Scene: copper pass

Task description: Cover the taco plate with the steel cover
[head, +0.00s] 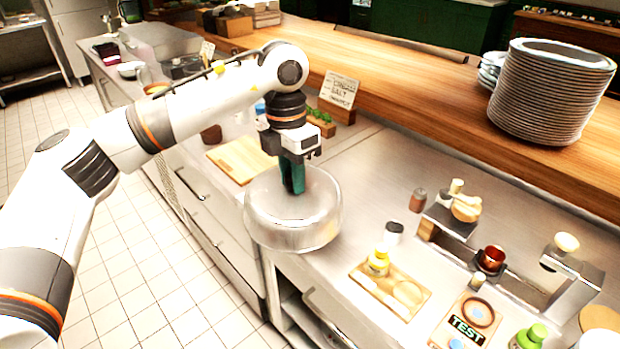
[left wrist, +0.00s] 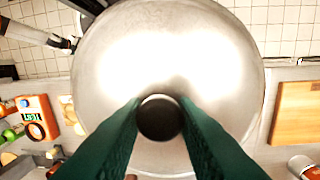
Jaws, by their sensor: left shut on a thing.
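The steel cover (head: 293,225) is a wide, shiny round dome with a dark knob on top. My left gripper (head: 293,188) points down from above, with its green fingers shut on the knob. In the left wrist view the knob (left wrist: 160,118) sits between the two fingers, and the cover's dome (left wrist: 170,50) fills the middle. In the head view the cover appears at the counter's front edge, partly over the floor side. I cannot tell its height above the counter. I do not see the taco plate; the cover may hide it. My right gripper is not in view.
A wooden board (head: 240,158) lies behind the cover. A plate stack (head: 552,92) stands on the wooden shelf.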

